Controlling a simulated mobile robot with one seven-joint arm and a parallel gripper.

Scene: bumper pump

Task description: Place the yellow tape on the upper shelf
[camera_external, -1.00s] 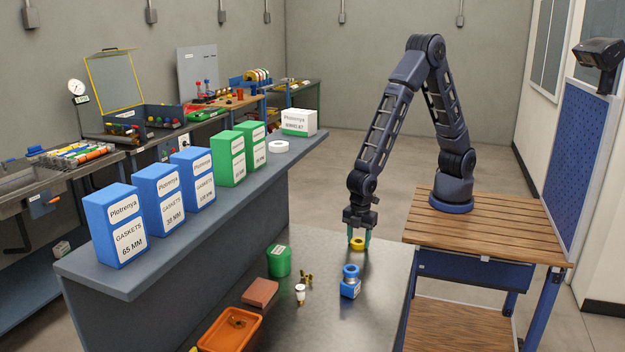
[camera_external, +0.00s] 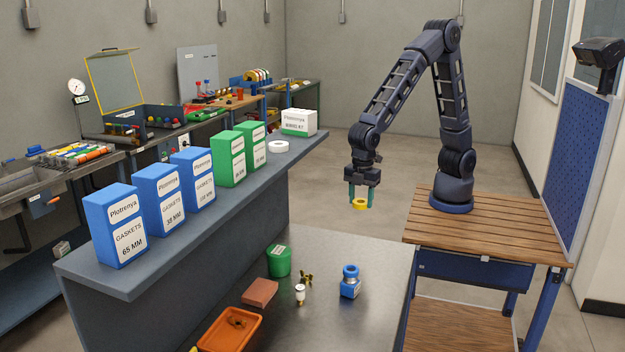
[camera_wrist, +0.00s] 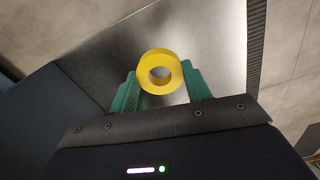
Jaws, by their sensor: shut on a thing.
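The yellow tape (camera_external: 359,204) is a small ring held between the green fingers of my gripper (camera_external: 361,198), in the air above the far end of the metal table. In the wrist view the yellow tape (camera_wrist: 160,72) sits between both fingertips of my gripper (camera_wrist: 161,85), its hole facing the camera. The upper shelf (camera_external: 190,226) is the long grey ledge left of my gripper. A white tape roll (camera_external: 279,147) lies flat on it near the far end.
Blue boxes (camera_external: 120,226), green boxes (camera_external: 228,158) and a white box (camera_external: 299,122) stand on the shelf. Shelf space beside the white roll is clear.

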